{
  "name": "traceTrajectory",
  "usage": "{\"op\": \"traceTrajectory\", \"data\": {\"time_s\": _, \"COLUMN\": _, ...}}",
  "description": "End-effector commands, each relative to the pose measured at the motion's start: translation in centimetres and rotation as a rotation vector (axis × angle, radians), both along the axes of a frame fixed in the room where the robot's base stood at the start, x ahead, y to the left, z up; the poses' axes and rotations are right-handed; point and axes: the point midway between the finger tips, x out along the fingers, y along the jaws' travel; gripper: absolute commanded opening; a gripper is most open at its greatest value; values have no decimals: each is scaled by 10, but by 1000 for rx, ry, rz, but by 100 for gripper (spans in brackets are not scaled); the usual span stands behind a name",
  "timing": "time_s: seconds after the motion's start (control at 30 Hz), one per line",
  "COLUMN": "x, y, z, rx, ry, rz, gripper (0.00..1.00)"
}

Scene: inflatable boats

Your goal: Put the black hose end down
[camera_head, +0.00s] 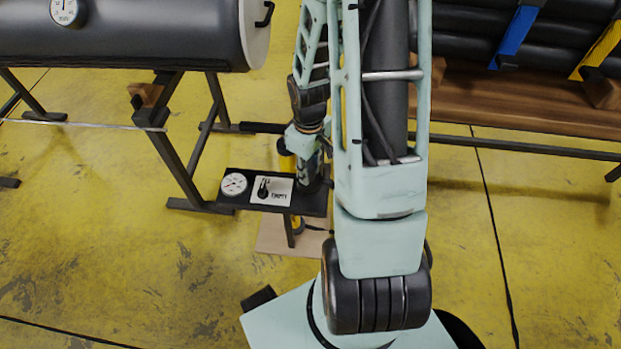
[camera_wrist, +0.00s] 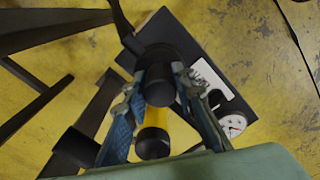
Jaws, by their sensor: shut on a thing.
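My gripper (camera_wrist: 160,76) is shut on the black hose end (camera_wrist: 159,88), a short dark cylinder between the two fingers in the wrist view. A dark hose-like strip runs up from it to the top edge of that view. In the head view my gripper (camera_head: 311,165) is low beside the small black stand (camera_head: 313,203), partly behind my arm. The hose end cannot be made out there. Whether it touches the stand's plate is unclear.
The stand carries a round gauge (camera_head: 234,184) and a white panel marked EMPTY (camera_head: 271,191). A large grey tube (camera_head: 120,35) lies on trestles at left. A wooden bench (camera_head: 480,105) is at right.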

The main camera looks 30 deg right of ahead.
Motion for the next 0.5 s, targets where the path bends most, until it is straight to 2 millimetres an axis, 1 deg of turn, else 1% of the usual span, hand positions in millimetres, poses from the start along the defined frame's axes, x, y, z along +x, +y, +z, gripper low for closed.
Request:
{"op": "traceTrajectory", "data": {"time_s": 0.03, "x": -2, "y": -5, "z": -8, "rx": 1, "ry": 3, "rz": -3, "gripper": 0}}
{"op": "traceTrajectory", "data": {"time_s": 0.1, "x": -2, "y": -3, "z": -21, "rx": 1, "ry": 3, "rz": 1, "gripper": 0}}
{"op": "traceTrajectory", "data": {"time_s": 0.2, "x": -2, "y": -4, "z": -34, "rx": 0, "ry": 2, "rz": 0, "gripper": 0}}
{"op": "traceTrajectory", "data": {"time_s": 0.5, "x": -1, "y": -4, "z": -35, "rx": 0, "ry": 0, "rz": -1, "gripper": 0}}
